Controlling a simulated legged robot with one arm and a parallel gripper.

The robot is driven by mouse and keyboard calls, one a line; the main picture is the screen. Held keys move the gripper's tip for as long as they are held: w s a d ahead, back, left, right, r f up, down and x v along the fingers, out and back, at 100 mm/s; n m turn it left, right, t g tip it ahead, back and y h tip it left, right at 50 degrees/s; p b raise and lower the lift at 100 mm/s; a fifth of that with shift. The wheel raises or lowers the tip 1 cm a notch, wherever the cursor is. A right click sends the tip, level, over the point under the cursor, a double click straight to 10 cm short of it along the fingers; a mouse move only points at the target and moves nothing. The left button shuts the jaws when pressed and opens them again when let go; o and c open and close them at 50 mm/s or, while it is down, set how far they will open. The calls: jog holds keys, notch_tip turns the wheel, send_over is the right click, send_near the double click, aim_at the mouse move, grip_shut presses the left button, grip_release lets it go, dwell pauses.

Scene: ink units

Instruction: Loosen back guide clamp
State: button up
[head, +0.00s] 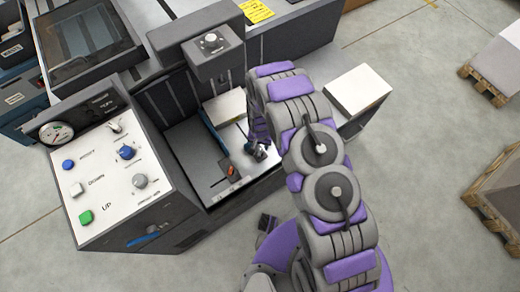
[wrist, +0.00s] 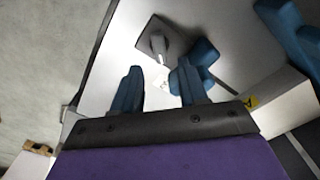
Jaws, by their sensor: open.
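My gripper (head: 259,152) is low over the light bed of the machine, at the right of the blue guide (head: 214,138). In the wrist view my gripper (wrist: 158,72) has its two blue fingers apart. A small grey lever-like piece (wrist: 158,44) on a dark square patch shows just beyond the gap between them; it looks like a clamp. I cannot tell if a finger touches it. A blue block (wrist: 205,52) is close by the right finger. In the head view an orange-red clamp lever (head: 231,171) sits near the bed's front slot, left of my gripper.
A control panel (head: 112,175) with buttons and knobs stands left of the bed. A dark housing with a knob (head: 210,42) overhangs the back. A white stack (head: 225,106) lies on the bed, and a white-topped box (head: 358,88) stands at right.

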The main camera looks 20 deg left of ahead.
aim_at(260, 150)
jog(key=shift+a+f+b, duration=0.1)
jog(key=shift+f+b, duration=0.35)
jog(key=shift+f, duration=1.75)
grip_shut()
